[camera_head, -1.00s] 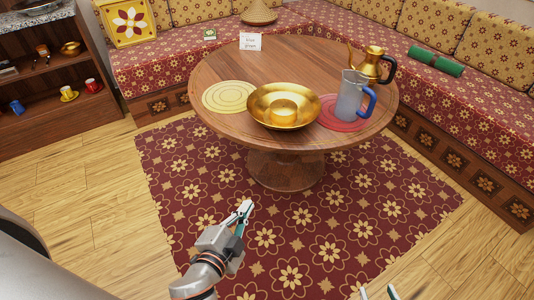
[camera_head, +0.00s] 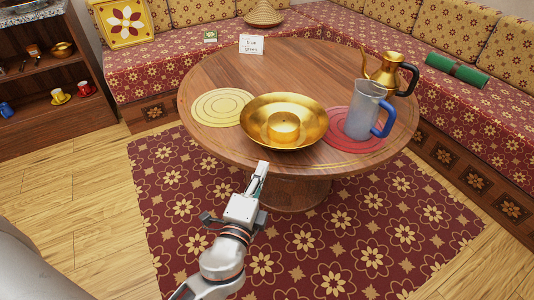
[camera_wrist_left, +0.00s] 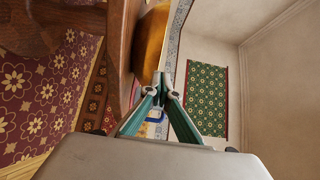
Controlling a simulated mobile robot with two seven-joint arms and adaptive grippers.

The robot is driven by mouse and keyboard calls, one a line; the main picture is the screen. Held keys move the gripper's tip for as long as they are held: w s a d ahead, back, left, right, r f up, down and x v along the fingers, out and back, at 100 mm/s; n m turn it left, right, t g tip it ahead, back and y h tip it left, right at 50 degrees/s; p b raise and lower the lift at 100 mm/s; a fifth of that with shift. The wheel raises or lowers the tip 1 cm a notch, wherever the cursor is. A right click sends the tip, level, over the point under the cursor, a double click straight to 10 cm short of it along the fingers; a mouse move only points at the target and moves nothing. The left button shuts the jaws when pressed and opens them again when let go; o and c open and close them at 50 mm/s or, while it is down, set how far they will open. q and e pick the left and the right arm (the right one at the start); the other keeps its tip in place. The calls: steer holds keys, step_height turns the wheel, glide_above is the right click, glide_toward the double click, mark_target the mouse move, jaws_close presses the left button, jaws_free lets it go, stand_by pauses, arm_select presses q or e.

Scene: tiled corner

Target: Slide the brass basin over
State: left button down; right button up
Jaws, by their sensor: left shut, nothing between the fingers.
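The brass basin (camera_head: 308,127) stands on the round wooden table (camera_head: 290,70) near its front edge. It is wide-rimmed with a raised round middle. It sits between a round yellow mat (camera_head: 218,107) on the left and a round red mat (camera_head: 345,142) on the right. My left gripper (camera_head: 261,168) is at the table's front edge, just in front of the basin and a little to its left. Its fingers (camera_wrist_left: 160,82) are shut with nothing between them. In the left wrist view the basin's golden side (camera_wrist_left: 151,42) shows close ahead. My right gripper is out of view.
A clear pitcher with a blue handle (camera_head: 362,112) stands on the red mat. A brass coffee pot (camera_head: 384,72) is behind it. A small white card (camera_head: 251,45) stands at the back. The table's middle behind the basin is clear. Cushioned benches surround the back and right.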

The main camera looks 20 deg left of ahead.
arm_select(q)
steer(key=w, duration=0.6)
steer(key=shift+w+a, duration=0.15)
steer(key=shift+a, duration=0.2)
steer(key=shift+f, duration=0.1)
